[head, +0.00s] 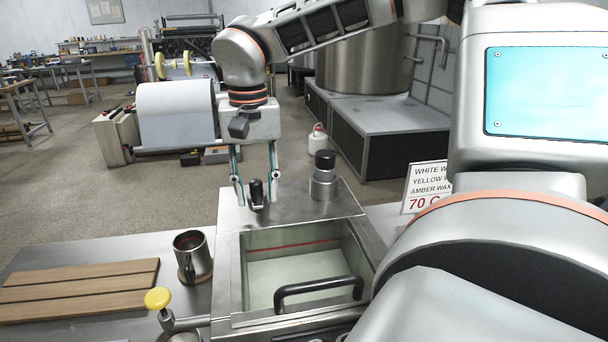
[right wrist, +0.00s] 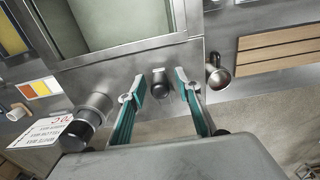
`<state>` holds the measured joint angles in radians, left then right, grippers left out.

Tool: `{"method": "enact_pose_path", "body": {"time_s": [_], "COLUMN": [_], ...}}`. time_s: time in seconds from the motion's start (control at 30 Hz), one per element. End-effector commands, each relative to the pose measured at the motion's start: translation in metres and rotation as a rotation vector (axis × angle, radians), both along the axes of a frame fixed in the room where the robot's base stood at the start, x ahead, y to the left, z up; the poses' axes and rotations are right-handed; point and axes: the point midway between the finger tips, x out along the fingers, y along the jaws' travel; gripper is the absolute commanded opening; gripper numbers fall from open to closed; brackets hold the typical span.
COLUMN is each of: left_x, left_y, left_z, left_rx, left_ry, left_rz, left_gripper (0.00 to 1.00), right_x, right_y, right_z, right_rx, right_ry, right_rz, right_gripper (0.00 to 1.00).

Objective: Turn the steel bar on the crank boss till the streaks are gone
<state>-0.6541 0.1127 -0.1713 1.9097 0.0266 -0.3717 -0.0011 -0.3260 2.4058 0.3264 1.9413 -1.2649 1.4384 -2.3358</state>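My right gripper (head: 256,178) points down over the steel top plate behind the open bath. Its two fingers stand apart on either side of a short black knob (head: 257,193), with gaps visible. In the right wrist view the same knob (right wrist: 159,84) lies between the two open fingertips (right wrist: 159,87). I cannot make out a separate steel bar or whether the knob sits on the crank boss. The bath (head: 300,268) holds a pale surface with a red line along its back wall. No streaks are clear. My left gripper is not in view.
A steel cylinder with a black cap (head: 323,178) stands right of the knob. A black handle (head: 320,286) crosses the bath's front. A temperature sign (head: 424,186) stands right.

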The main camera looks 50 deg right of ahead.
Motion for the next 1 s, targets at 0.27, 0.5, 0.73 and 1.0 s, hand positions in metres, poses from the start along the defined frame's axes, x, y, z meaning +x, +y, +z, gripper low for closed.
{"method": "enact_pose_path", "body": {"time_s": [0.27, 0.5, 0.73, 1.0], "left_x": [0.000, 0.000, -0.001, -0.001], "left_y": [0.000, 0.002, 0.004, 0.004], "left_z": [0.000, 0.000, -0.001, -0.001], "left_rx": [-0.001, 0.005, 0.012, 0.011], "left_ry": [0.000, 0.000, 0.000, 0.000], "left_rz": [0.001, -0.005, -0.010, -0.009], "left_gripper": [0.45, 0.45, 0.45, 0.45], "right_x": [0.001, 0.001, 0.001, 0.000], "right_y": [0.000, 0.000, 0.000, 0.000], "right_z": [0.023, 0.044, 0.065, 0.079], "right_rx": [-0.001, -0.001, -0.001, 0.000], "right_ry": [-0.003, -0.002, -0.003, 0.000], "right_rz": [-0.001, -0.001, 0.000, -0.001], "right_gripper": [0.33, 0.33, 0.33, 0.33]}}
